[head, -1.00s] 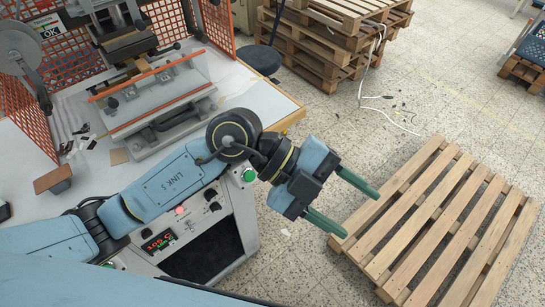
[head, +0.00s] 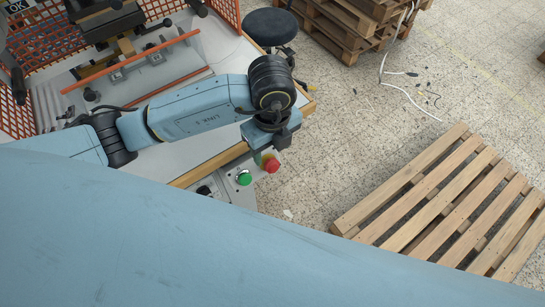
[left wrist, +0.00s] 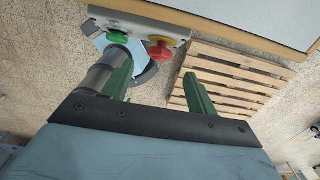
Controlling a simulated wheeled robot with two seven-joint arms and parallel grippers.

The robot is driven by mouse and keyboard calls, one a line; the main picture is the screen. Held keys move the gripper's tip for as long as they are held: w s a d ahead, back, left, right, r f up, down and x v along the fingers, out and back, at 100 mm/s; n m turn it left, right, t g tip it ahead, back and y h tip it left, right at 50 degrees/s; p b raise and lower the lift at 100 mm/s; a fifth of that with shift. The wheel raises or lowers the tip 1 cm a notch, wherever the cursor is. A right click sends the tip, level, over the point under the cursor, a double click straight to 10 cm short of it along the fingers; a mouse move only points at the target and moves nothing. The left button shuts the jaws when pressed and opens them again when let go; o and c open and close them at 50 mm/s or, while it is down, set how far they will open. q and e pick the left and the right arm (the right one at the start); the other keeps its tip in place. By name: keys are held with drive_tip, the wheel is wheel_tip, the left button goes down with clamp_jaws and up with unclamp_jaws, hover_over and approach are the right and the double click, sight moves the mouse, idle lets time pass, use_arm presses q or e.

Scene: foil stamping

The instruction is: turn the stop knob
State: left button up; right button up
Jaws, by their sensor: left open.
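The red stop knob (head: 271,163) with its yellow collar sits on the front corner of the machine's control box. It also shows in the left wrist view (left wrist: 160,53), beyond and between the fingertips. The green button (head: 244,177) is beside it, and it shows in the left wrist view (left wrist: 117,37). My left gripper (left wrist: 157,76) is open, with its two green fingers apart and nothing between them. Contact with the knob does not show. My right gripper is not in view.
The stamping machine (head: 135,62) stands on the table at left, inside orange mesh guards (head: 55,45). A wooden pallet (head: 440,205) lies on the floor at right. A black stool (head: 270,27) and stacked pallets (head: 345,38) are behind. A blue surface covers the foreground.

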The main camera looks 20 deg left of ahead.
sight(272, 162)
use_arm(q)
wheel_tip(272, 162, down, 6)
drive_tip(key=shift+r, duration=0.1)
drive_tip(key=shift+f, duration=0.45)
drive_tip(key=c, duration=0.7)
drive_tip(key=shift+c, duration=1.3)
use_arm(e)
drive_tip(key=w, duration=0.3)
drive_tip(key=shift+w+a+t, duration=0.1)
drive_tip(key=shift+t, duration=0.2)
